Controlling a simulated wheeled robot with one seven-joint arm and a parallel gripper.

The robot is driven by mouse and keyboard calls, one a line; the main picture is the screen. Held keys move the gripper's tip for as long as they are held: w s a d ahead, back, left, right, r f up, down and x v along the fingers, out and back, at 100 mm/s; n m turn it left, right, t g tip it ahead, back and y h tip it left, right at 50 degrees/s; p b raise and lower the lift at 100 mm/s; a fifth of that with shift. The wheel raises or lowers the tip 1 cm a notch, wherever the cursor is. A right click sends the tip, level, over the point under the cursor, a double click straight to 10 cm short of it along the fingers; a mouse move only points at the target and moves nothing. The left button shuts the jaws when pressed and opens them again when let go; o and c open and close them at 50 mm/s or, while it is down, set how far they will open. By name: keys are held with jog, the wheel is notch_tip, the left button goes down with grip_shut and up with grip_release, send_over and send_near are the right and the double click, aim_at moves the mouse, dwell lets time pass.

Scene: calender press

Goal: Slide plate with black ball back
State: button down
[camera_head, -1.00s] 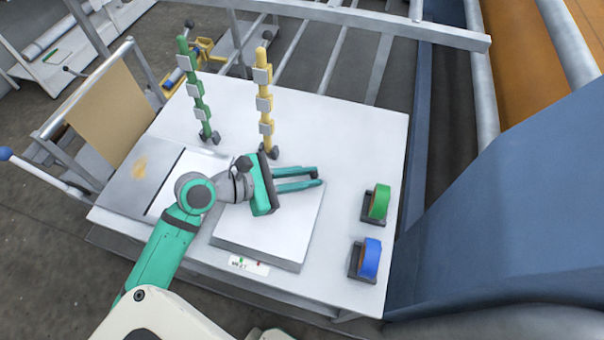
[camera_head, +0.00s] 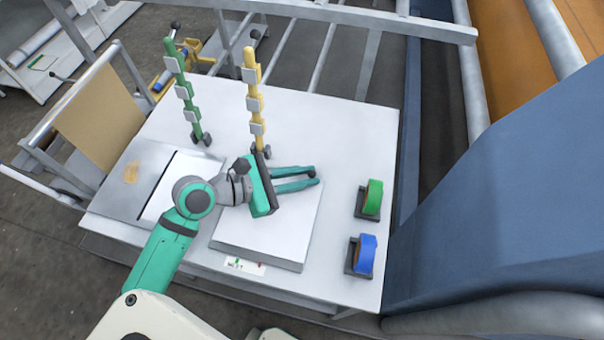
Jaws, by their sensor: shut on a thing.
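A thick white square plate (camera_head: 262,235) lies near the front middle of the white table. My gripper (camera_head: 313,174) reaches right across its rear part. Its two teal fingers are close together at the tips, by the plate's right rear corner. A small dark spot shows at the fingertips. It looks like the black ball, mostly hidden by the fingers, but it is too small to be sure. My wrist and arm hide part of the plate's left side.
A green post (camera_head: 184,92) and a yellow post (camera_head: 254,103) rise behind my gripper. A grey panel (camera_head: 125,183) lies at left. The table's right rear is clear.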

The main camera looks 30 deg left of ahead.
jog(key=shift+s+d+f, duration=0.1)
jog(key=shift+d, duration=0.2)
jog(key=c, duration=1.6)
grip_release()
jog(key=shift+a, duration=0.15)
jog(key=shift+s+a, duration=0.3)
jog(key=v, duration=1)
jog(key=shift+d+r, duration=0.1)
jog(key=shift+r, duration=0.15)
jog(key=shift+w, duration=0.1)
